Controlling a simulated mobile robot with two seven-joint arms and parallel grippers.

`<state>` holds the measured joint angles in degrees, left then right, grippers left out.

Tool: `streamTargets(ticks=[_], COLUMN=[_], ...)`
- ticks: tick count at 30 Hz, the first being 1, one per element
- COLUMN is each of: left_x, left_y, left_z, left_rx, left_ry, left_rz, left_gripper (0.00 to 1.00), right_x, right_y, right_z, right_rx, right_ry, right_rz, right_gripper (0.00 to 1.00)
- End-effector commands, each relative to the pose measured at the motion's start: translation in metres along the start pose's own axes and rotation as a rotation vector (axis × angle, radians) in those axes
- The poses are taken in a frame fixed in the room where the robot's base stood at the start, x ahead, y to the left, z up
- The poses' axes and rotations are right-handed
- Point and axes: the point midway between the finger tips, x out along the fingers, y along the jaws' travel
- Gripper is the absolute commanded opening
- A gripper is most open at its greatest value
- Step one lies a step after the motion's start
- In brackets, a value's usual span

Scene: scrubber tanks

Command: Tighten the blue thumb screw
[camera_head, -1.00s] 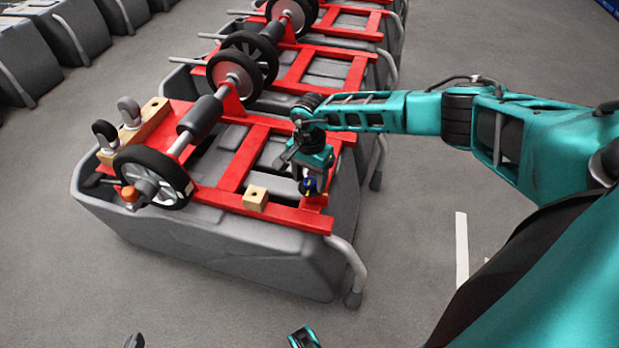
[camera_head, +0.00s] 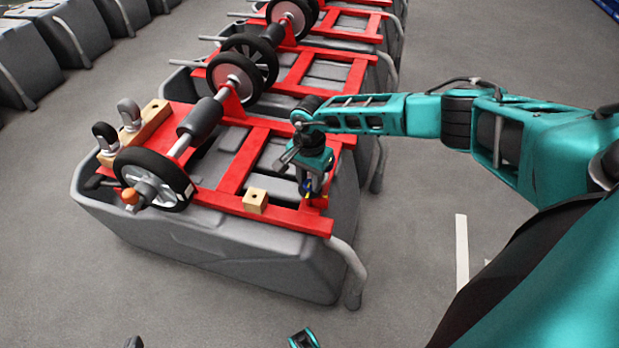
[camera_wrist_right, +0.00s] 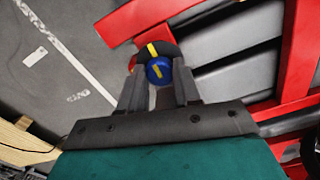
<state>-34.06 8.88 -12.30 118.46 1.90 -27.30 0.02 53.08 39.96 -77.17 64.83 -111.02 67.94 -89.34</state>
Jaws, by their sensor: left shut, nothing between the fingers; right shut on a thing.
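The blue thumb screw (camera_wrist_right: 158,70) has a yellow mark and sits between the two dark fingers of my right gripper (camera_wrist_right: 157,84) in the right wrist view. The fingers are shut on it. In the head view my right gripper (camera_head: 313,188) points down at the near right corner of the red frame (camera_head: 285,215), and a bit of the blue screw (camera_head: 306,187) shows beside the fingers. The screw's lower part is hidden. Only a small dark part of my left gripper (camera_head: 135,342) shows at the bottom edge; it is shut, with nothing visible in it.
A wooden block (camera_head: 255,201) with a hole lies on the red frame, left of my right gripper. A wheel (camera_head: 153,180) and a wooden bar with casters (camera_head: 146,123) stand farther left on the grey tank (camera_head: 230,252). Floor in front is clear.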

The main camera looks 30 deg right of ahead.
Motion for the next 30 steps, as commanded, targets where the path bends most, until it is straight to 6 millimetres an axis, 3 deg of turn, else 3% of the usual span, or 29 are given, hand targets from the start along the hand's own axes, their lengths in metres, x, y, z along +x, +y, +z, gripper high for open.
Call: streamTargets(ticks=[11, 30], left_x=[-0.003, -0.012], left_y=[0.0, 0.002], left_z=[-0.005, -0.023], left_rx=[0.001, -0.01], left_ry=[0.001, 0.007], left_rz=[0.0, 0.0], left_gripper=[0.0, 0.0], right_x=[-0.001, -0.002], right_y=[0.0, -0.001], right_z=[0.0, -0.001], right_rx=[0.17, 0.769], right_ry=[0.0, -0.001], right_rz=[0.0, 0.0], right_gripper=[0.02, 0.02])
